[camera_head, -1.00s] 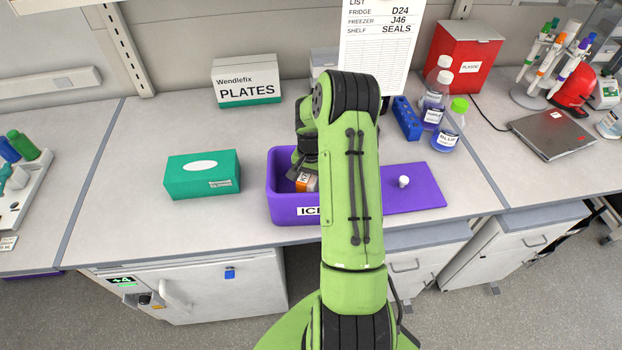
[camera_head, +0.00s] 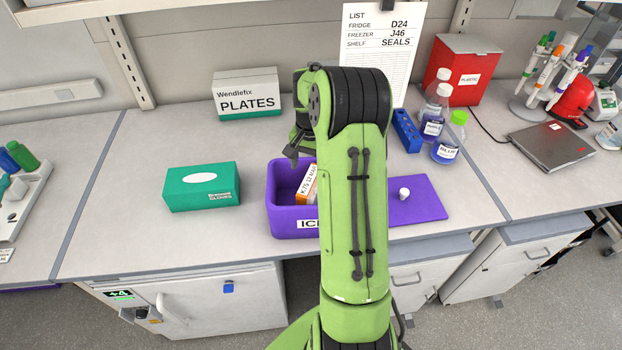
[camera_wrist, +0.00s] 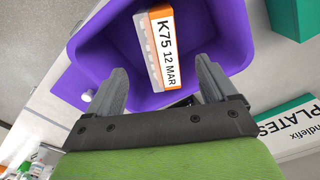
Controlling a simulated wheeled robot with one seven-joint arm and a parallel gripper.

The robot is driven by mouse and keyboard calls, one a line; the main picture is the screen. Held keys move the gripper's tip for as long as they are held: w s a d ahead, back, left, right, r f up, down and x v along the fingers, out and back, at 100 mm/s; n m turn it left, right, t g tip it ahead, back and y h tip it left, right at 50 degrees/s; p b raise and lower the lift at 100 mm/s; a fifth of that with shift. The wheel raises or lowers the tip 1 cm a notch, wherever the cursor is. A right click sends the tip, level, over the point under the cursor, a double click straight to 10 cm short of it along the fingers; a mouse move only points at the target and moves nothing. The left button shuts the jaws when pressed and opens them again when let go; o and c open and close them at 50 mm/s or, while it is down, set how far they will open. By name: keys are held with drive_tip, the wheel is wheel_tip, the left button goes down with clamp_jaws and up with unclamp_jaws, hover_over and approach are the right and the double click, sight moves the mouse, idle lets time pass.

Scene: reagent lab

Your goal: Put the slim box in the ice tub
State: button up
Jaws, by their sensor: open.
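The slim box (camera_head: 308,186), white and orange with a label reading K75 12 MAR, stands tilted inside the purple ice tub (camera_head: 283,221). In the wrist view the slim box (camera_wrist: 156,47) is inside the tub (camera_wrist: 232,22), with its labelled side showing. My gripper (camera_wrist: 160,84) is open, its two fingers apart on either side of the box's near end and holding nothing. In the head view my gripper (camera_head: 296,152) is above the tub's back edge, and my arm hides the tub's right part.
The purple lid (camera_head: 425,205) with a white knob lies right of the tub. A green tissue box (camera_head: 201,188) is to the left, and a PLATES box (camera_head: 247,94) stands behind. Bottles (camera_head: 447,140) and a blue rack (camera_head: 406,128) are at the right. Counter is clear at front left.

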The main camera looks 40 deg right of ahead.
drive_tip(key=shift+r, duration=0.45)
drive_tip(key=s+a+r+n+t, duration=0.1)
drive_tip(key=s+a+r+n, duration=0.3)
drive_tip(key=a, duration=0.3)
drive_tip(key=s+a+r+n+t+h, duration=0.1)
drive_tip(key=s+a+r+n+t, duration=0.15)
drive_tip(key=a+r, duration=0.45)
drive_tip(key=s+a+r+n, duration=0.2)
drive_tip(key=s+a+r, duration=0.3)
drive_tip(key=a, duration=0.2)
drive_tip(key=s+a+f+n+t+y, duration=0.15)
drive_tip(key=s+a+n, duration=0.25)
drive_tip(key=s, duration=0.5)
drive_tip(key=shift+t+h, duration=0.25)
drive_tip(key=shift+t, duration=0.05)
drive_tip(key=f+b, duration=0.5)
drive_tip(key=shift+w+a, duration=0.25)
drive_tip(key=shift+w, duration=0.1)
